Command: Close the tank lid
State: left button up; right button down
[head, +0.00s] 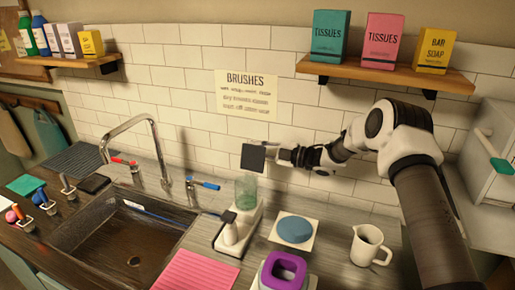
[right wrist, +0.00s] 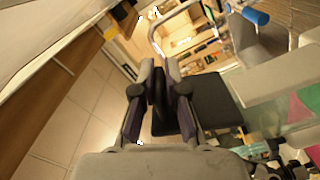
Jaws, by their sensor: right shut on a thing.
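The tank (head: 246,192) is a greenish, see-through box at the back of a white machine (head: 235,232) on the counter. A dark square lid (head: 253,158) stands raised above the tank, tilted up, its flat face toward the head camera. My right gripper (head: 287,156) reaches in from the right and is shut at the lid's right edge. In the right wrist view the fingers (right wrist: 160,88) close on a dark part, with the dark lid plate (right wrist: 212,100) beside them. Whether the lid touches the tank's rim is hard to tell. My left gripper is not in view.
A sink (head: 125,235) with a tall faucet (head: 135,125) lies to the left. A blue round item (head: 294,229), a white jug (head: 369,246) and a purple-topped object (head: 283,271) stand to the right. A shelf with boxes (head: 384,73) hangs above my right arm.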

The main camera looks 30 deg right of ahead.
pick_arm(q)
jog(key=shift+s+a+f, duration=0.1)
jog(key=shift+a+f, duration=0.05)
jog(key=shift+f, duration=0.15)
pick_arm(e)
jog(key=shift+r+n, duration=0.3)
jog(key=shift+r, duration=0.05)
